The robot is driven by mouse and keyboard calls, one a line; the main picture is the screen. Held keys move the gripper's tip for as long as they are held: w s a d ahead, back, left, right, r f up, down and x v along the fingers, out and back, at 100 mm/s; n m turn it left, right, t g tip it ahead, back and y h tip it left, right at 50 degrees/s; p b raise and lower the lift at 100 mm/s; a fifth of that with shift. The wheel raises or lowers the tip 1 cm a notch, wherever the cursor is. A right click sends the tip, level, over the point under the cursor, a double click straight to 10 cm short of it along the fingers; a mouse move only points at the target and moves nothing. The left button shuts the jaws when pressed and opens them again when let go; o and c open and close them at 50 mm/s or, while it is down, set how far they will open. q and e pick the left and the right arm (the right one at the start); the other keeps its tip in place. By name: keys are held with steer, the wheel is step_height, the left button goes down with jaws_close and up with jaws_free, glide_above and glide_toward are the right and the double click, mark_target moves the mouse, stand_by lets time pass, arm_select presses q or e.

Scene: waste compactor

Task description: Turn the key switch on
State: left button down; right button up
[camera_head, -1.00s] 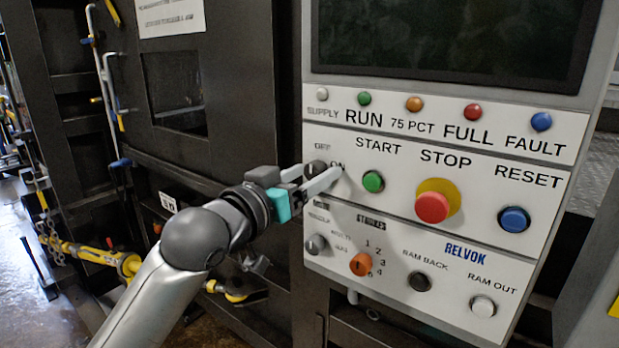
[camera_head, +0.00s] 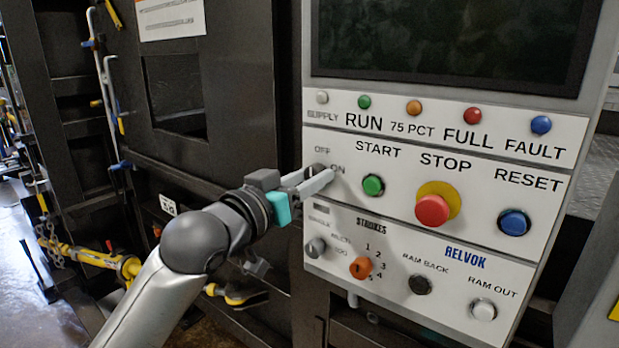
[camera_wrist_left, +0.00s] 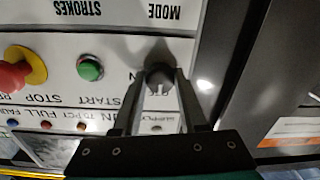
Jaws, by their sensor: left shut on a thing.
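The key switch is a dark round knob (camera_wrist_left: 158,76) on the white control panel, with a pale mark pointing toward the bottom of the upside-down left wrist view. In the head view the key switch (camera_head: 318,168) is mostly hidden by my fingers, beside the printed OFF and ON labels. My left gripper (camera_head: 322,180) reaches in from the left, its two grey fingers shut on the knob. In the left wrist view the fingers (camera_wrist_left: 160,88) sit on either side of the knob. My right gripper is not in view.
The green START button (camera_head: 373,185) is just right of the fingers, with the red STOP button (camera_head: 432,210) and blue RESET button (camera_head: 514,222) farther right. Below are a grey mode knob (camera_head: 315,247) and an orange strokes knob (camera_head: 361,267). A dark screen (camera_head: 450,40) is above.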

arm_select(q)
steer(key=m+p, duration=0.4)
steer(key=m, duration=0.1)
steer(key=shift+r, duration=0.1)
steer(key=m+p, duration=0.2)
steer(key=m, duration=0.2)
steer(key=shift+m, duration=0.4)
steer(key=shift+m+p, duration=0.8)
steer(key=shift+m, duration=0.3)
steer(key=shift+c, duration=2.2)
jaws_free()
steer(key=shift+a, duration=0.1)
